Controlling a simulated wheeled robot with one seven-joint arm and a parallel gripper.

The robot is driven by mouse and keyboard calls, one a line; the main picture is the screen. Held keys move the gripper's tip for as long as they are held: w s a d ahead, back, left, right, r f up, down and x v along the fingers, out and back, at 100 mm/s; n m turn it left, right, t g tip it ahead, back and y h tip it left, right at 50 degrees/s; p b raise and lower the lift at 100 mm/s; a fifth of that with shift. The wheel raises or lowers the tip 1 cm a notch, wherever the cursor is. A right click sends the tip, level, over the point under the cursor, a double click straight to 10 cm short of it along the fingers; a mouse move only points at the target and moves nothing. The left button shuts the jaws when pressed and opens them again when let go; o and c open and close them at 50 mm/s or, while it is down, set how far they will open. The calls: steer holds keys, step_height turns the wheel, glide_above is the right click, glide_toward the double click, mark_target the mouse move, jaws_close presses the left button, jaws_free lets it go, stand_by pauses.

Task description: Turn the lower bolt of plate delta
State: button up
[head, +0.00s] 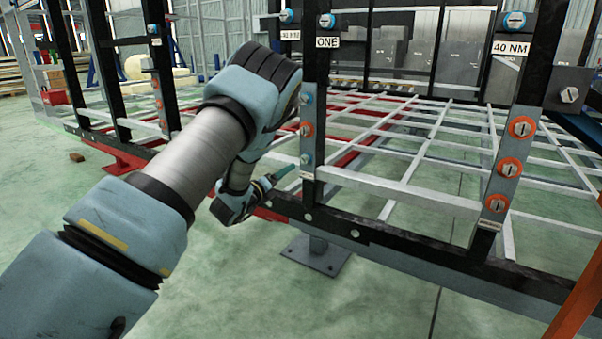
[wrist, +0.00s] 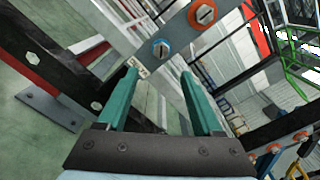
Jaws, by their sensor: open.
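A grey plate (head: 307,145) on a black post carries a blue-ringed lower bolt (head: 306,160), an orange-ringed bolt (head: 306,129) above it and another blue one at the top. My gripper (head: 291,171) is just left of the lower bolt in the head view. In the wrist view its two teal fingers (wrist: 160,73) are open and empty. There the blue-ringed bolt (wrist: 161,48) lies just beyond the fingertips, between their lines, apart from them. The orange-ringed bolt (wrist: 203,14) is up and right of it.
Another plate (head: 507,160) on the right post holds orange-ringed bolts. Signs read ONE (head: 327,42) and 40 NM (head: 510,48). A dark lower beam (head: 380,245) of the chassis runs below my gripper. Grey crossbars (head: 400,190) fill the frame behind. Green floor in front is clear.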

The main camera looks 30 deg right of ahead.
mark_target(304, 160)
steer(key=x, duration=1)
steer(key=shift+w+d, duration=0.1)
steer(key=shift+d, duration=0.2)
jaws_close()
